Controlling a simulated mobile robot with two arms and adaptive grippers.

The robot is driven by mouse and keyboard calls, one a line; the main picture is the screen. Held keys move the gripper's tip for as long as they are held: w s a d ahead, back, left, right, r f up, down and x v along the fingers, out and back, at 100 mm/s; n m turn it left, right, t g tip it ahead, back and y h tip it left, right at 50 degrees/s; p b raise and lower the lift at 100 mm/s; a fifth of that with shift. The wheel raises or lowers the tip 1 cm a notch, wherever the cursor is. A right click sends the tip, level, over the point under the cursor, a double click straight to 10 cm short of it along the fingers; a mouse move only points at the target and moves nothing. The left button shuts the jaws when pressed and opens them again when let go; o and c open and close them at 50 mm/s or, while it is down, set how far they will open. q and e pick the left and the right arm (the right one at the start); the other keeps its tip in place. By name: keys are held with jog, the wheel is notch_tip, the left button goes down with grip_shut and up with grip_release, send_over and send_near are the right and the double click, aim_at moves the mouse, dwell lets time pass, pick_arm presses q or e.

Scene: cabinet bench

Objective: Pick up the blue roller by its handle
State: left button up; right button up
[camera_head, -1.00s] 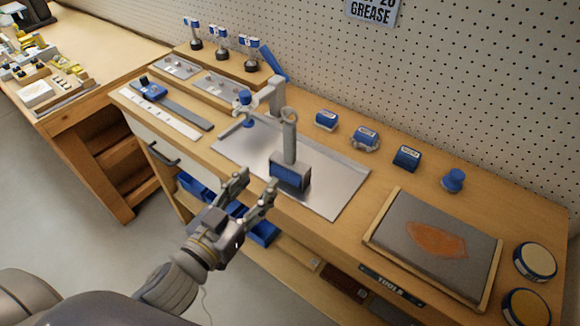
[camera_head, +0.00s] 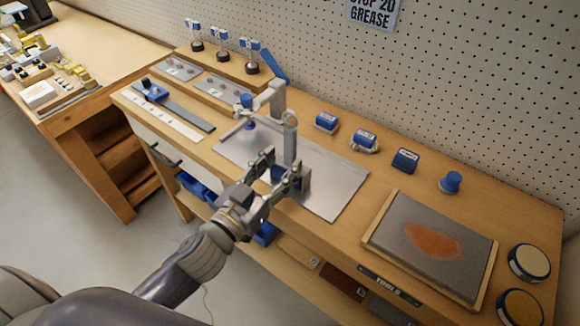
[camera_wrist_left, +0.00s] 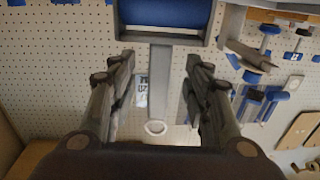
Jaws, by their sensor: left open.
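The blue roller (camera_head: 278,174) stands on the metal plate with its grey handle (camera_head: 290,143) upright and a ring at the top. My left gripper (camera_head: 283,168) is at the roller, its fingers open and hiding much of the roller's blue part in the head view. In the left wrist view the blue roller (camera_wrist_left: 166,12) sits in its grey frame at the top, and the handle (camera_wrist_left: 160,85) runs down to its ring. The handle lies between the two open fingers of the left gripper (camera_wrist_left: 157,75), with gaps on both sides. My right gripper is not in view.
The shiny metal plate (camera_head: 335,185) lies on the wooden bench. A grey clamp arm with a blue knob (camera_head: 247,101) stands just behind the roller. Blue blocks (camera_head: 404,160) line the back. A framed grey plate with an orange patch (camera_head: 432,243) lies at right.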

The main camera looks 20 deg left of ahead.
aim_at(288, 155)
pick_arm(q)
jog(key=w, duration=0.2)
jog(key=w+r+p, duration=0.1)
jog(key=shift+w+d, duration=0.1)
jog(key=shift+d, duration=0.3)
jog(key=shift+w+d+f, duration=0.1)
jog(key=shift+w+d, duration=0.1)
jog(key=shift+w, duration=0.3)
grip_shut()
